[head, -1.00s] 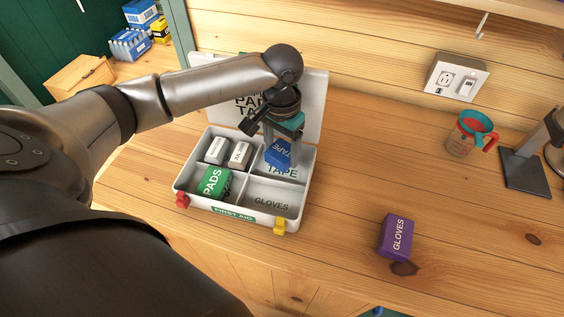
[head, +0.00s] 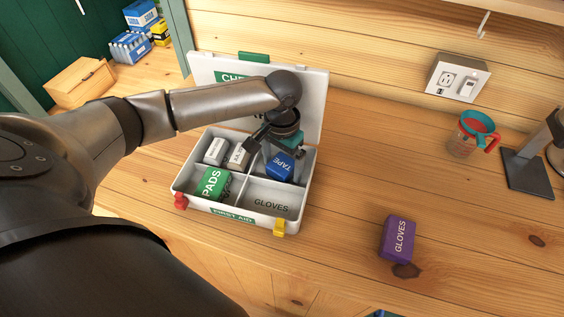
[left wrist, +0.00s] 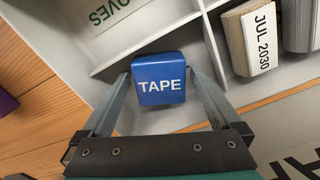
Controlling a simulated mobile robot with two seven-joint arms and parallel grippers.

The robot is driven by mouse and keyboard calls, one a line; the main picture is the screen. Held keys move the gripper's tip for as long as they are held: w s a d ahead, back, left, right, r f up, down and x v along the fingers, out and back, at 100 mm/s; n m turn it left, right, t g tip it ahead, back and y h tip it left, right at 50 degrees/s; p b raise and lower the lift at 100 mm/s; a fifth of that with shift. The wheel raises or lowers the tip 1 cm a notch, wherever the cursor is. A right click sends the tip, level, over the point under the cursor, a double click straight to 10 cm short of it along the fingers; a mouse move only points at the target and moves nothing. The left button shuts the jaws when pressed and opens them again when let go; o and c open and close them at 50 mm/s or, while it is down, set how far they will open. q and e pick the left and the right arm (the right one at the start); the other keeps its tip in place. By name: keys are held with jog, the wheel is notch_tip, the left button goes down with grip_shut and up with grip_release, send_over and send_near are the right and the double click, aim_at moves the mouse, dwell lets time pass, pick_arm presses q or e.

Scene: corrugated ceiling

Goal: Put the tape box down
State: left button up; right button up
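The blue tape box (head: 280,167) is down in the back right compartment of the white first aid case (head: 187,196). The box covers that compartment's printed label. My left gripper (head: 279,157) reaches down into the compartment from above.
A green pads box (head: 213,184) and two pale boxes (head: 237,157) fill the left compartments. The gloves compartment (head: 270,205) is empty. The open lid (head: 315,100) stands behind. A purple gloves box (head: 397,238) and a cup (head: 464,140) are to the right.

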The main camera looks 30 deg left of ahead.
aim_at(282, 164)
pick_arm(q)
notch_tip(282, 164, up, 12)
jog(key=p, duration=0.2)
jog(key=shift+r, duration=0.15)
dwell(0.4)
